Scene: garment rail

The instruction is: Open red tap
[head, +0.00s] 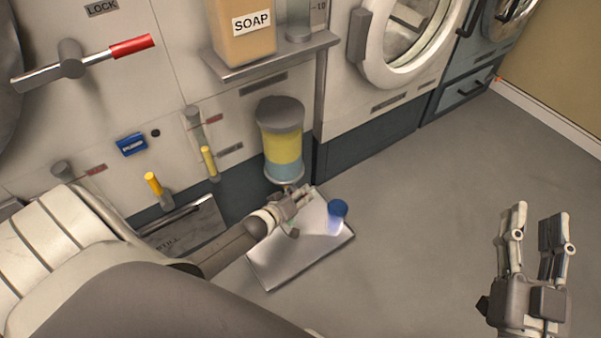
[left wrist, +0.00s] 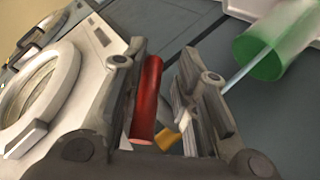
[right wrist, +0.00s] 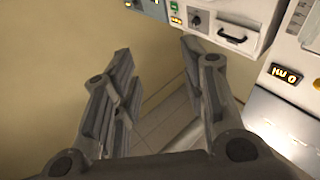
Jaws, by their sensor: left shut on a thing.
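The red tap handle (left wrist: 148,100) stands between the fingers of my left gripper (left wrist: 160,95) in the left wrist view, and the gripper is shut on it. In the head view my left gripper (head: 296,200) is just below a glass vessel (head: 282,148) with yellow and blue liquid, and the hand hides the tap. A small yellow piece (left wrist: 167,138) shows beside the red handle. My right gripper (head: 536,225) is open and empty over the floor at lower right; its spread fingers also show in the right wrist view (right wrist: 155,75).
A grey tray (head: 285,262) lies on the floor below the left hand, with a blue round piece (head: 338,208) at its edge. Yellow levers (head: 153,183) and a red-handled LOCK lever (head: 132,46) are on the panel. A soap shelf (head: 265,62) overhangs. The floor at right is clear.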

